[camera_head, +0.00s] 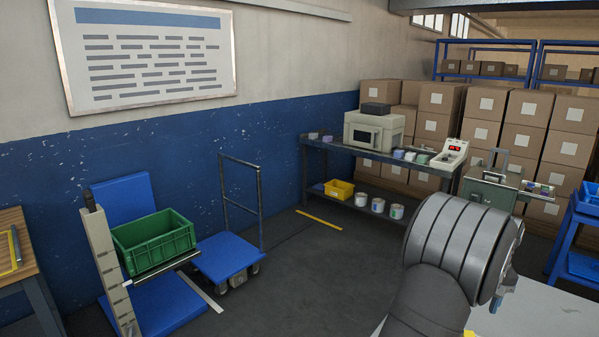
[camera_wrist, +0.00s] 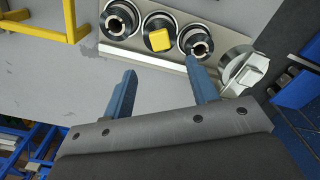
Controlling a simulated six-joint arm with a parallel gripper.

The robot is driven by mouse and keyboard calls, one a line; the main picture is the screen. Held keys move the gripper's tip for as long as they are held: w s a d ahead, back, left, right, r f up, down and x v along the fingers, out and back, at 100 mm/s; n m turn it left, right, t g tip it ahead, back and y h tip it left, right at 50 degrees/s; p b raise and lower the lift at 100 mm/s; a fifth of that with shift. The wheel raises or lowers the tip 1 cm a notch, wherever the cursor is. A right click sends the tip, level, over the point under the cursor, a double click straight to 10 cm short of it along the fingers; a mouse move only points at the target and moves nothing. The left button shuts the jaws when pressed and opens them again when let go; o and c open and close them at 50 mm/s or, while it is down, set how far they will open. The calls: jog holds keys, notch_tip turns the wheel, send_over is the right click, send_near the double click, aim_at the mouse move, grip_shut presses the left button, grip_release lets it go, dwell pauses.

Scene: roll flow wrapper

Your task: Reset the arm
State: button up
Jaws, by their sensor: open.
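My gripper (camera_wrist: 158,92) shows in the wrist view with its two blue fingers spread apart and nothing between them. Beyond the fingertips lies a grey machine plate (camera_wrist: 145,59) carrying several round black-and-silver rollers. One roller (camera_wrist: 121,19) is at the left, one with a yellow square centre (camera_wrist: 159,38) is in the middle, and one (camera_wrist: 196,40) is behind the right fingertip. I cannot tell whether that fingertip touches anything. In the head view a grey part of my arm fills the lower right, and the gripper's fingers are not clearly seen there.
A yellow frame (camera_wrist: 76,32) stands left of the rollers, and a silver fitting (camera_wrist: 243,72) stands right. In the head view, a green crate (camera_head: 153,241), a blue cart (camera_head: 228,258) and a bench (camera_head: 372,154) with devices stand around open floor (camera_head: 310,270). Stacked boxes (camera_head: 527,108) line the back.

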notch_tip(320, 180, up, 7)
notch_tip(320, 180, down, 17)
jog(key=shift+r, duration=0.1)
notch_tip(320, 180, up, 7)
jog(key=shift+r, duration=0.1)
jog(key=s+a+f+m, duration=0.1)
jog(key=s+m, duration=0.2)
jog(key=s, duration=0.9)
jog(key=s+a+f+m, duration=0.1)
jog(key=s+a+m, duration=0.15)
jog(key=s, duration=0.95)
jog(key=w+f, duration=0.4)
jog(key=w, duration=0.4)
jog(key=shift+d+f, duration=0.35)
jog(key=shift+f, duration=0.05)
jog(key=shift+m, duration=0.25)
